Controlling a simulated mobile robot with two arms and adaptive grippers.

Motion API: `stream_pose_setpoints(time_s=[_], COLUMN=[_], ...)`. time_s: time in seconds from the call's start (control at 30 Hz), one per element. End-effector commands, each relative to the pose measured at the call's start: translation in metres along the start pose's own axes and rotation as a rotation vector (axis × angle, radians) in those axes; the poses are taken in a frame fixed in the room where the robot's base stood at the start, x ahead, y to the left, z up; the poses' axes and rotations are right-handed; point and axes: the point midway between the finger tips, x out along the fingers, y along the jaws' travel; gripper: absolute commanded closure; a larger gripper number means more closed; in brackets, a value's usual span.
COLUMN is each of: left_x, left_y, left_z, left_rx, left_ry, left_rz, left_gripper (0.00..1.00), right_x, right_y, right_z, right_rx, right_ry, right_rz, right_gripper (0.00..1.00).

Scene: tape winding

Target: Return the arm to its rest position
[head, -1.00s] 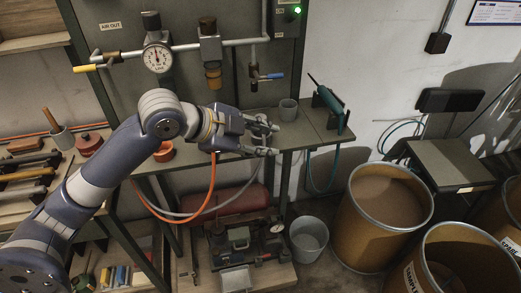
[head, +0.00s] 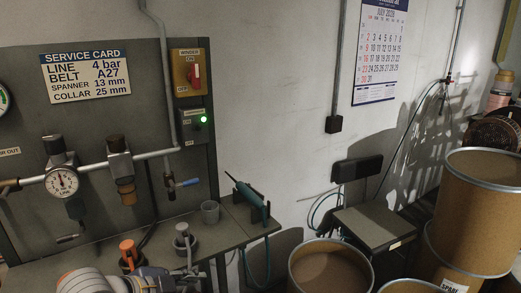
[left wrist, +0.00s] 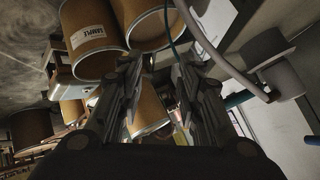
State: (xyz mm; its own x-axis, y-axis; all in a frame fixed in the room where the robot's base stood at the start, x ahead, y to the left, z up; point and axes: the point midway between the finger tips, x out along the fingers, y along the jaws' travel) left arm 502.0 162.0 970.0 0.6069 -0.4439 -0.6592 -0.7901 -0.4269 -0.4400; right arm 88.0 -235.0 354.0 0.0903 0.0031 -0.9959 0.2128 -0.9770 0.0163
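My left arm comes in at the bottom left of the head view, with its pale rounded link low in the frame. Cardboard drums show beyond the fingers. My right arm and right gripper are in neither view.
The bench (head: 236,232) holds a grey cup (head: 210,211), a teal tool (head: 250,198) and an orange-topped fitting (head: 128,251). A gauge (head: 62,182) and pipe are on the panel behind.

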Motion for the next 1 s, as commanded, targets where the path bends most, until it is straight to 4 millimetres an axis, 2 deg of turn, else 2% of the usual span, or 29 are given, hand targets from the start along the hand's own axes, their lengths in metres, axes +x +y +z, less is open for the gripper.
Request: stream_pose_setpoints(time_s=[0.03,0.2,0.3,0.5,0.77,0.8,1.0], left_x=[0.011,0.023,0.02,0.001,-0.033,-0.019,0.024], left_y=[0.028,0.097,0.135,0.192,0.252,0.251,0.268], left_z=[0.013,0.06,0.088,0.132,0.174,0.181,0.211], left_rx=[-0.08,-0.361,-0.522,-0.766,-1.001,-0.99,-0.985], left_ry=[-0.027,-0.165,-0.259,-0.433,-0.641,-0.638,-0.654], left_rz=[0.02,0.018,0.002,-0.043,-0.111,-0.107,-0.09], left_gripper=[0.67,0.67,0.67,0.67,0.67,0.67,0.67], right_x=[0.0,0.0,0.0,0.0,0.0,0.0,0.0], right_y=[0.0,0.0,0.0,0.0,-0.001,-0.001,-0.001], right_z=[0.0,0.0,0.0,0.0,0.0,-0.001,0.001], right_rx=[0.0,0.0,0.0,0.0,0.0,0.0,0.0], right_ry=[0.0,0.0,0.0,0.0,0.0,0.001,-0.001], right_rz=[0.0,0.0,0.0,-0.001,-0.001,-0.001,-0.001], right_gripper=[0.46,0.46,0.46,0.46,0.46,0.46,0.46])
